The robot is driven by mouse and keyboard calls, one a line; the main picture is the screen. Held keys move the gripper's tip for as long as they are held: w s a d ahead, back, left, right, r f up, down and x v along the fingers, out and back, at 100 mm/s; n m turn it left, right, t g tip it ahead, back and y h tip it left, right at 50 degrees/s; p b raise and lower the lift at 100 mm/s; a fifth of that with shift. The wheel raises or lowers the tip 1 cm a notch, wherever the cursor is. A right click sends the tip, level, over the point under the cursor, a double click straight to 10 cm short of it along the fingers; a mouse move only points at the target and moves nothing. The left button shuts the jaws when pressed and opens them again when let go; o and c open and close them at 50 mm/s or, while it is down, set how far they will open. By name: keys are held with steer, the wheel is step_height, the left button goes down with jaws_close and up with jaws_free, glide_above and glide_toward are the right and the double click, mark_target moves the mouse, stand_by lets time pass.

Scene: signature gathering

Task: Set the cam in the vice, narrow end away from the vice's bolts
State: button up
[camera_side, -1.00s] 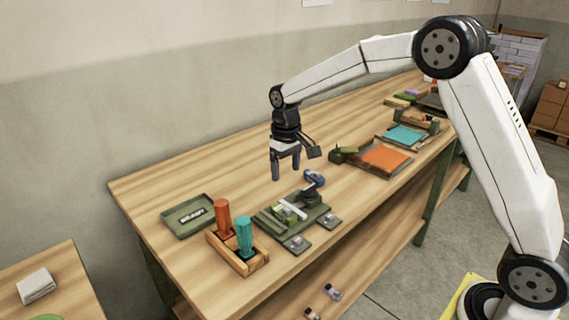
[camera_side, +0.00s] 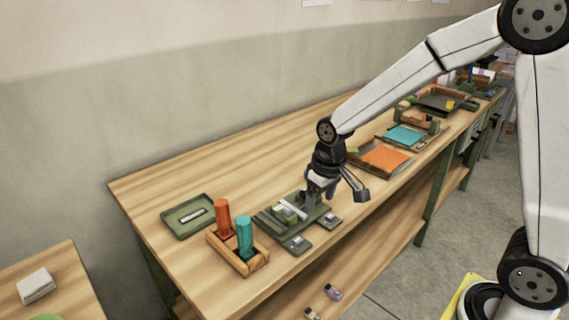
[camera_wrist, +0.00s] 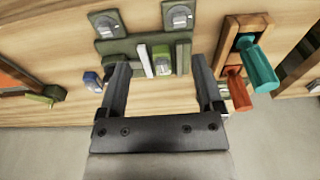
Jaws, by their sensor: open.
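The vice (camera_side: 262,224) appears to be the dark green fixture at the front of the bench, with a pale bar (camera_side: 291,208) and a light green block (camera_side: 280,213) on it. My gripper (camera_side: 318,198) is low over its right part, hiding much of that part. In the wrist view my gripper (camera_wrist: 160,66) is open; the pale bar (camera_wrist: 146,60) and light green block (camera_wrist: 162,62) show between its fingers. A blue part (camera_wrist: 93,80) shows beside the left finger. Silver fittings (camera_wrist: 180,18) sit on the two front plates. I cannot pick out the cam for certain.
A wooden holder (camera_side: 238,265) with an orange handle (camera_side: 222,213) and a teal handle (camera_side: 244,234) stands left of the fixture. A green tray (camera_side: 178,230) is behind it. An orange-topped tray (camera_side: 386,158) lies to the right. The bench behind is clear.

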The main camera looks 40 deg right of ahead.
steer(key=s+f+t, duration=0.1)
steer(key=s+f, duration=0.1)
steer(key=s, duration=0.9)
steer(key=shift+a+f, duration=0.2)
steer(key=shift+f, duration=0.2)
stand_by(0.3)
